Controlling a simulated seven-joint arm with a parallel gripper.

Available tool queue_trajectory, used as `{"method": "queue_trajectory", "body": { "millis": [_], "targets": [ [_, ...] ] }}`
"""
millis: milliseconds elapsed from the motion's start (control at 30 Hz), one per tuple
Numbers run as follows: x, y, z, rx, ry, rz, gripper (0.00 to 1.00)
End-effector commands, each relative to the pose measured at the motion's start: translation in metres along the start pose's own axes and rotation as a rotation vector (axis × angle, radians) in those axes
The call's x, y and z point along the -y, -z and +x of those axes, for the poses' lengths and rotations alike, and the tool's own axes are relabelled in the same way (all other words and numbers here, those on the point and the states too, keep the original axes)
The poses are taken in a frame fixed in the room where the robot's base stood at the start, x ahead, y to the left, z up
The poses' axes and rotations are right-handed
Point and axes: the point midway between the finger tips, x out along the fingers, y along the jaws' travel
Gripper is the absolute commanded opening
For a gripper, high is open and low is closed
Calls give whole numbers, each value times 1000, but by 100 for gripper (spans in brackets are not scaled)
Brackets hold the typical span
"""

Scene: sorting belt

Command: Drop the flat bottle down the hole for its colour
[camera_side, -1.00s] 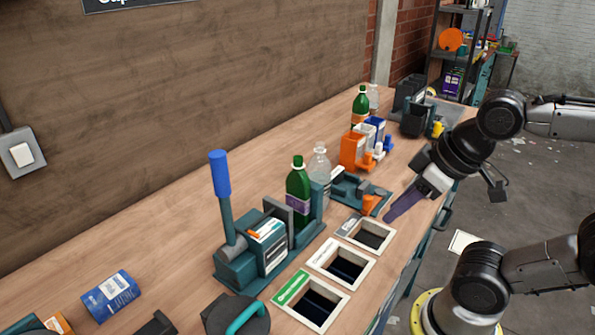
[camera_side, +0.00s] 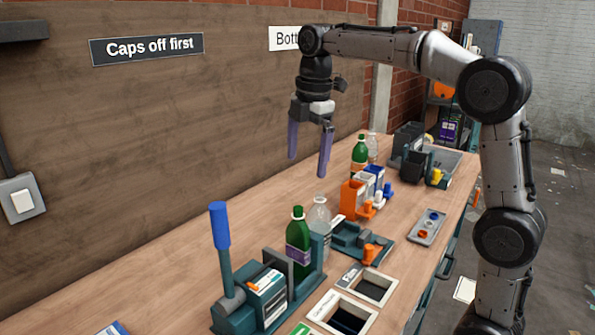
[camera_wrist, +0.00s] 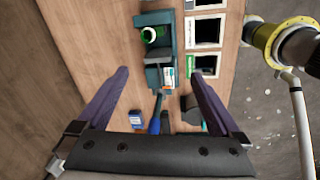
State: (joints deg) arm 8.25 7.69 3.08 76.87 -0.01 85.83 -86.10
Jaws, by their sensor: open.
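I see no bottle that is clearly flattened. A green bottle (camera_side: 298,257) with a purple label stands upright at the teal press (camera_side: 249,305), and a green round top shows there in the wrist view (camera_wrist: 152,34). A clear bottle (camera_side: 320,220) stands behind it. The white-rimmed holes (camera_side: 392,288) run along the front of the bench; one has a green label (camera_wrist: 200,74) in the wrist view. My gripper (camera_side: 308,166) is open and empty, pointing down high above the bench. Its purple fingers (camera_wrist: 160,74) are wide apart and touch nothing.
The press's blue lever (camera_side: 220,226) stands up. Orange, white and blue bins (camera_side: 352,194) stand farther back, near another green bottle (camera_side: 359,155) and a clear one. A small tray with caps (camera_side: 427,228) lies at the right. A blue can (camera_wrist: 135,119) lies near the press.

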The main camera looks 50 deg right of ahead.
Motion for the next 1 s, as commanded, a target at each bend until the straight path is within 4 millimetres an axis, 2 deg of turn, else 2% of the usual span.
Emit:
{"method": "queue_trajectory", "body": {
  "millis": [33,100,233,567,1000],
  "targets": [
    [-15,-4,13,3,24,7,100],
    [-30,-8,28,5,47,22,100],
    [-42,-14,53,9,91,38,100],
    [-39,-19,86,11,118,49,100],
    [-30,-19,163,11,117,49,100]
  ]
}}
